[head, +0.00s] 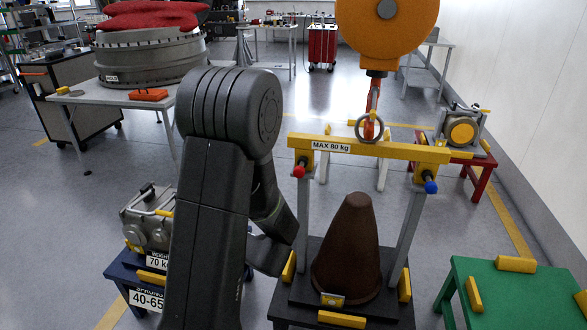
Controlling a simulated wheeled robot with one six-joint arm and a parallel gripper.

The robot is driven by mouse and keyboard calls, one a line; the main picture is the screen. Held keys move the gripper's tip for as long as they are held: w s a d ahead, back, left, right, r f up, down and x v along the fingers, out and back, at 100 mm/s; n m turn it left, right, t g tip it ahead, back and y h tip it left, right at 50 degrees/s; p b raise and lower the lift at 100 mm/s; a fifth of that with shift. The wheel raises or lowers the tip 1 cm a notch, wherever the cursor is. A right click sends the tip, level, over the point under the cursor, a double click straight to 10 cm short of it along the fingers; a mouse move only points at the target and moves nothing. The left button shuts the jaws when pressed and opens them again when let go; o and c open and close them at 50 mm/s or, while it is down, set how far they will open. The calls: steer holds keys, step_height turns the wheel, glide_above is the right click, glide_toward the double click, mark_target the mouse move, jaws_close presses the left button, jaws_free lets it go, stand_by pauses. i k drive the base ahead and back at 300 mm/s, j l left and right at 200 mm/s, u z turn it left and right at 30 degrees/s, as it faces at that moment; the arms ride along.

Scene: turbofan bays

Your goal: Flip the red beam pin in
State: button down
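A blue pin (430,187) sits at the beam's right end. The beam hangs level from a red hook (370,128) under an orange hoist (388,35). Grey uprights stand below both beam ends, beside a brown cone (347,255) on a dark stand. My dark arm is folded left of the beam, its wrist low near the left upright. My gripper's fingers do not show; the arm seems to hide them.
A blue stand (120,262) with a grey unit is at lower left, partly behind my arm. A green table (520,300) with yellow blocks is at lower right. A red stand (480,180) is behind it. Open floor lies between the beam and the left workbench (95,95).

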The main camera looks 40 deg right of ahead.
mark_target(299, 171)
steer(key=i+j+z, duration=0.15)
steer(key=z, duration=0.3)
steer(key=i+j+z, duration=0.25)
steer(key=z, duration=0.25)
steer(key=i+j+z, duration=0.25)
steer(key=z, duration=0.2)
steer(key=i+j+z, duration=0.1)
steer(key=j+z, duration=0.4)
steer(key=i+j+z, duration=0.1)
steer(key=z, duration=0.15)
steer(key=i+j+z, duration=0.1)
steer(key=j+z, duration=0.15)
